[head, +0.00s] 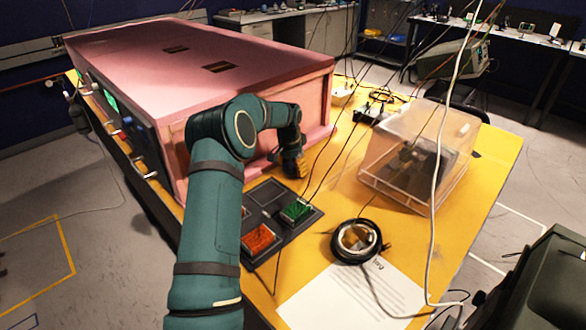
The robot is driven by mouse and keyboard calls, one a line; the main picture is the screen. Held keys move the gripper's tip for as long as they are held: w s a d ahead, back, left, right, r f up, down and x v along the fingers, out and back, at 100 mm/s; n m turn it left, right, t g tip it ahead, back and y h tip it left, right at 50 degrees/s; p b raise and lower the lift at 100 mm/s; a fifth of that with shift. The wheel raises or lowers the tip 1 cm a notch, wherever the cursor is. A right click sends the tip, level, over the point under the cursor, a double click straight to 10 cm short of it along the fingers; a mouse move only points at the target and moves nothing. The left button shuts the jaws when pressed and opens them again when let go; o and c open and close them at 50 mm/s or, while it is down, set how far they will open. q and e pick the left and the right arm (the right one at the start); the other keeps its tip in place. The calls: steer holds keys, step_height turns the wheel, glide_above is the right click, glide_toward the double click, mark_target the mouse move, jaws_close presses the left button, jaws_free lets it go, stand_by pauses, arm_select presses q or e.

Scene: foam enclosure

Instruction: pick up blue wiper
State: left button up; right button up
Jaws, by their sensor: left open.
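My left arm comes in from the lower left and bends over the yellow table (490,170). My left gripper (294,168) is open beside the lower front corner of the pink foam enclosure (200,62), small and partly hidden by its own wrist. I see nothing held in it. I cannot make out a blue wiper in this view. The inside of the enclosure is hidden by its walls and top. My right gripper is not in view.
A black tray (266,196) holds green pieces (297,210) and orange pieces (259,238). A clear plastic box (385,150) stands to the right. A black round coil (357,241) and a paper sheet (345,300) lie nearer. Cables hang across the view.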

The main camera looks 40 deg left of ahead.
arm_select(q)
steer(key=shift+c, duration=0.4)
steer(key=c, duration=0.8)
steer(key=shift+o, duration=0.2)
step_height(320, 180, up, 10)
steer(key=shift+r+p, duration=0.1)
steer(key=shift+p, duration=0.75)
steer(key=shift+o, duration=0.6)
steer(key=shift+c, duration=0.6)
